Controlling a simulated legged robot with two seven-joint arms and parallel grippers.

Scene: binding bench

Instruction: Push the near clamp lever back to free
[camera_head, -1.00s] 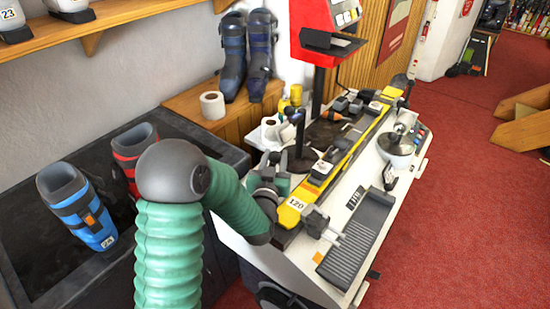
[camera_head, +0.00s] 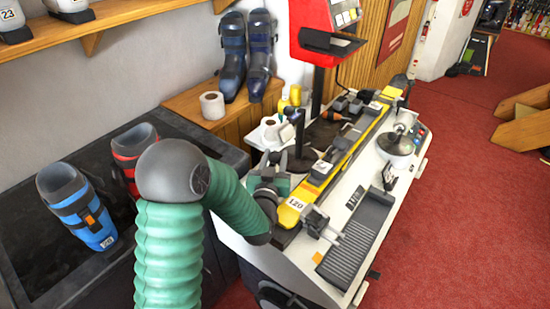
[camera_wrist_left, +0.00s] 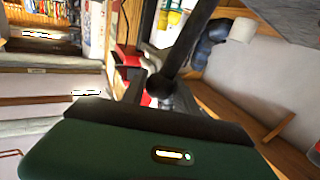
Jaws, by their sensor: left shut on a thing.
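My left arm comes in from the left in the head view, and my left gripper (camera_head: 272,182) is low at the near-left end of the bench (camera_head: 312,262), beside the yellow ski (camera_head: 288,215). In the left wrist view a dark rod with a ball end, apparently the near clamp lever (camera_wrist_left: 188,45), stands against the black pad of my green gripper (camera_wrist_left: 155,110). The gripper is shut on it, though the contact is partly hidden. A grey near clamp (camera_head: 316,221) sits at the ski's near end. My right gripper is not in view.
A ribbed grey tray (camera_head: 352,250) lies on the bench's right side. A red-topped machine (camera_head: 318,35) stands behind. Blue boots (camera_head: 232,55) and a paper roll (camera_head: 212,105) are on a wooden ledge. Red floor at the right is open.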

